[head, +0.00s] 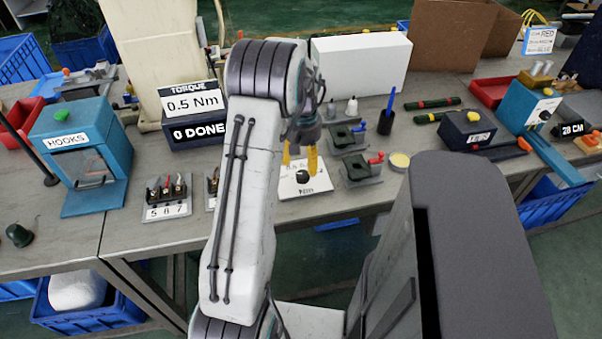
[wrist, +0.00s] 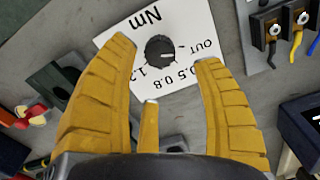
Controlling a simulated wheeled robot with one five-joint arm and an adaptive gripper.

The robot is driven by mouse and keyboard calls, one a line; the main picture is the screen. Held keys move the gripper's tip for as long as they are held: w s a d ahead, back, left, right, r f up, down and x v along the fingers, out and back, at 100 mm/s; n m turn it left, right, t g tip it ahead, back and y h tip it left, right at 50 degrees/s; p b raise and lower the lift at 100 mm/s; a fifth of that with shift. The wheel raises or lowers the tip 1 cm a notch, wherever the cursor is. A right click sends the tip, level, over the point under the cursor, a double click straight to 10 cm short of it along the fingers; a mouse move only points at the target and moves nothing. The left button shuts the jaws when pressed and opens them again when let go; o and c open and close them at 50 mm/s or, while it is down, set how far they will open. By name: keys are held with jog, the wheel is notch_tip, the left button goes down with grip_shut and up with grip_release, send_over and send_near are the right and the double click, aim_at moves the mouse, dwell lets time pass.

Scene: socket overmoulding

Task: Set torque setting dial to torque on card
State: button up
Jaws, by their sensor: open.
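The torque dial (wrist: 160,51) is a round black knob on a white panel (wrist: 205,18) printed with "Nm", "OUT", 0.5, 0.8 and a partly hidden further number. The torque card (head: 193,103) reads "0.5 Nm" above a "0 DONE" display (head: 198,132). My gripper (wrist: 166,57) has yellow fingers, open and empty, on either side of the dial in the picture; contact is not visible.
A fixture with dark clips and a "587" label (head: 167,212) stands left of the panel. A blue HOOKS box (head: 80,150) is farther left, and a white box (head: 362,66) stands behind.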

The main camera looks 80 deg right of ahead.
aim_at(303, 173)
jog(key=shift+f, duration=2.95)
jog(key=shift+o, duration=0.2)
jog(key=c, duration=1.2)
